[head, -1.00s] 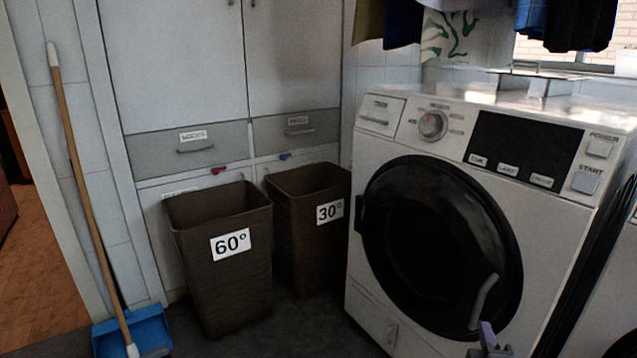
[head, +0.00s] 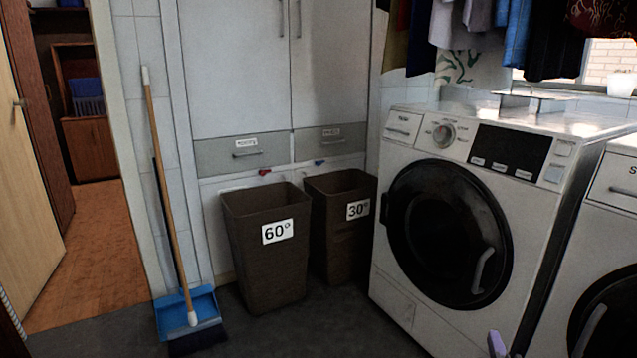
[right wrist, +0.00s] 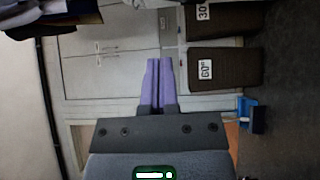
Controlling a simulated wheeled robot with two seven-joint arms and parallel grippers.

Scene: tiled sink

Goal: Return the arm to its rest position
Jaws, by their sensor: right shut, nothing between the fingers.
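My right gripper (head: 497,344) shows only as a purple fingertip at the bottom edge of the head view, in front of the washing machine (head: 408,270). In the right wrist view its two purple fingers (right wrist: 159,62) lie side by side, shut with nothing between them. They point toward the closed cabinet doors (right wrist: 105,75), which appear sideways there. The gripper touches nothing that I can see. My left gripper is not in view.
Two brown bins, marked 60° (head: 263,270) and 30° (head: 340,250), stand left of the washer. A broom (head: 168,190) and blue dustpan (head: 190,310) lean at the wall. A second machine (head: 610,260) stands at right. An open doorway (head: 100,240) is at left.

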